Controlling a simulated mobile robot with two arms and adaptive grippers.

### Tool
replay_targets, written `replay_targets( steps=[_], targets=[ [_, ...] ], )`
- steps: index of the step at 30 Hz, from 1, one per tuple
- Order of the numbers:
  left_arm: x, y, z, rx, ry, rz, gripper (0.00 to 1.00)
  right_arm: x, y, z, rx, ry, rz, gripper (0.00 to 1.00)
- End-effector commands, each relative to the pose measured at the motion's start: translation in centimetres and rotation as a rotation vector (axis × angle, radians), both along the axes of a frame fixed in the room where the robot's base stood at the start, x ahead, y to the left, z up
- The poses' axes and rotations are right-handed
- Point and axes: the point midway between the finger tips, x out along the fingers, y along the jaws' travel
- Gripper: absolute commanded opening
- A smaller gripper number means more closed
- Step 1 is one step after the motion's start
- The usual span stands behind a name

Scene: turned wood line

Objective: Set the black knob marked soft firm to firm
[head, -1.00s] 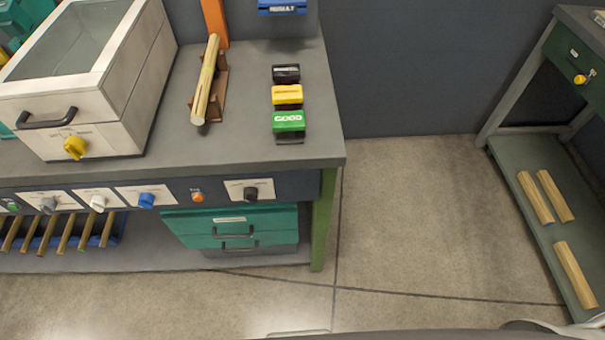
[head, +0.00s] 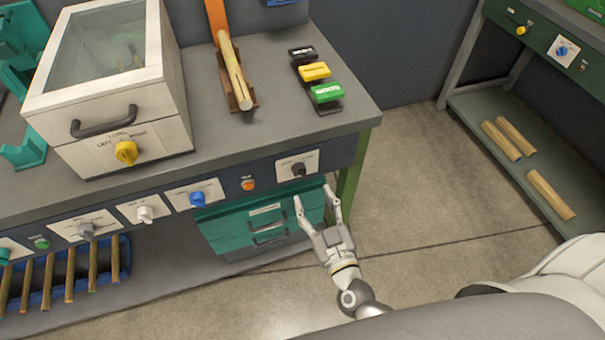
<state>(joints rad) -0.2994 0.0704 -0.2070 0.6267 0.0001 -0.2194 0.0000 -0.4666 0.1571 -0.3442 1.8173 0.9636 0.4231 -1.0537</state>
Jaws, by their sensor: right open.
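The black knob (head: 298,170) sits on a white label plate (head: 313,162) at the right end of the bench's front panel. The plate's lettering is too small to read, and I cannot tell which way the knob points. My right gripper (head: 316,196) is open and empty. In the picture its fingertips are just below the knob, in front of the green drawers, apart from the knob. My left gripper is not in view.
Along the same panel are an orange button (head: 248,184), a blue knob (head: 197,199) and a white knob (head: 145,214). Green drawers (head: 268,226) are below. A white box with a yellow knob (head: 126,152) stands on the bench. Floor to the right is clear.

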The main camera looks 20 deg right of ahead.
Motion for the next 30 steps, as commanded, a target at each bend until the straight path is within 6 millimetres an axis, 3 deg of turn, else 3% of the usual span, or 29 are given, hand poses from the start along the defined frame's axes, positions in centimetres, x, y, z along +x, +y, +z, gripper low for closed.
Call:
replay_targets(
  steps=[6, 12, 18, 26, 30],
  targets=[
    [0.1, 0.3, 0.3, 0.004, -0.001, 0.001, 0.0, 4.4, 0.2, 0.2, 0.002, -0.003, 0.0, 0.53],
    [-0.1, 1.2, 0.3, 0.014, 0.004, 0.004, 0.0, 7.3, 0.3, 0.1, 0.0, -0.002, 0.001, 0.53],
    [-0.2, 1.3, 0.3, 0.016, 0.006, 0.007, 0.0, 8.5, 0.3, 0.0, 0.001, 0.0, 0.001, 0.53],
    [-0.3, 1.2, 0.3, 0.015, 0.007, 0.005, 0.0, 8.6, 0.4, 0.0, 0.001, 0.0, 0.002, 0.53],
    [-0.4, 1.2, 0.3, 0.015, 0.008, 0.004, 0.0, 8.6, 0.4, 0.0, 0.001, 0.0, 0.002, 0.36]
  ],
)
